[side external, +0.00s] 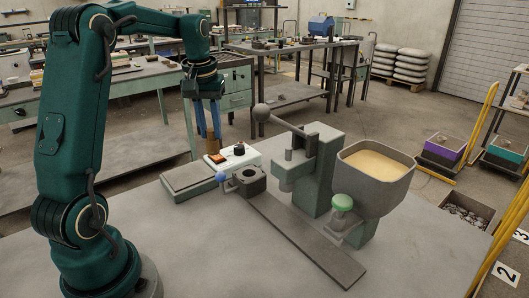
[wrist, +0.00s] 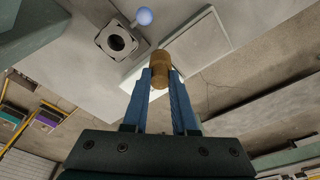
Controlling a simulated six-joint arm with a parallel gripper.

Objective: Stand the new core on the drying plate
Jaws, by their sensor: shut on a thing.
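My gripper (side external: 213,138) points down, its two blue fingers shut on the new core, a brown cylinder (wrist: 160,66). In the side view the core (side external: 212,146) shows small below the fingertips, in front of the white button box. The drying plate, a flat grey slab (side external: 187,177), lies on the table at the left; its top looks bare. In the wrist view the plate (wrist: 200,45) is just beyond and right of the core, whose end overlaps its near left corner. The core is held above the table; its exact height I cannot tell.
A dark core box (side external: 251,181) with a round hole and a blue ball handle (side external: 221,177) stands right of the plate. The white button box (side external: 240,156) is behind. A lever press (side external: 312,160) and sand hopper (side external: 378,185) stand farther right.

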